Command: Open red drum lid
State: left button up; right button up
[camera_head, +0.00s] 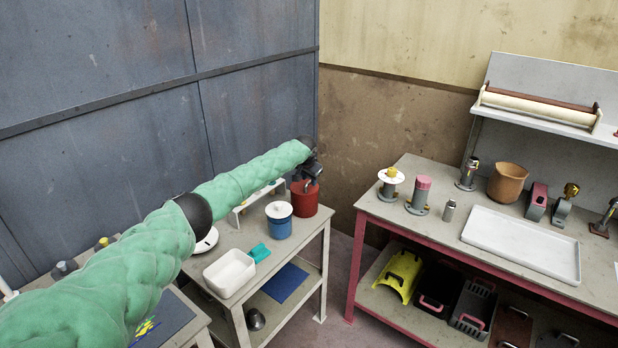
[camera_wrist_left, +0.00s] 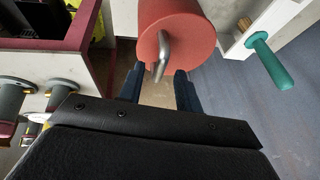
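The red drum (camera_head: 305,201) stands at the far end of the small grey table, beside the blue drum (camera_head: 279,222). My left gripper (camera_head: 308,180) is at the top of the red drum and hides part of it. In the left wrist view the red lid (camera_wrist_left: 178,45) shows with a bent metal handle (camera_wrist_left: 162,57) on it. The two dark fingers of my left gripper (camera_wrist_left: 158,80) are apart, with the handle's end between their tips and a gap visible on both sides. The seam between lid and drum cannot be made out. My right gripper is not in view.
A white bin (camera_head: 229,272) and a teal item (camera_head: 259,253) lie nearer on the small table (camera_head: 262,285). A low white rack (camera_head: 262,199) stands behind the blue drum. A workbench (camera_head: 398,222) with several parts is to the right, across a floor gap.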

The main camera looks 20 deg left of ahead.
pick_arm(q)
jog(key=shift+w+f, duration=0.15)
jog(key=shift+f, duration=0.25)
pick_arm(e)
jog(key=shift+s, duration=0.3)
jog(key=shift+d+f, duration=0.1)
pick_arm(q)
grip_shut()
jog(key=shift+a, duration=0.1)
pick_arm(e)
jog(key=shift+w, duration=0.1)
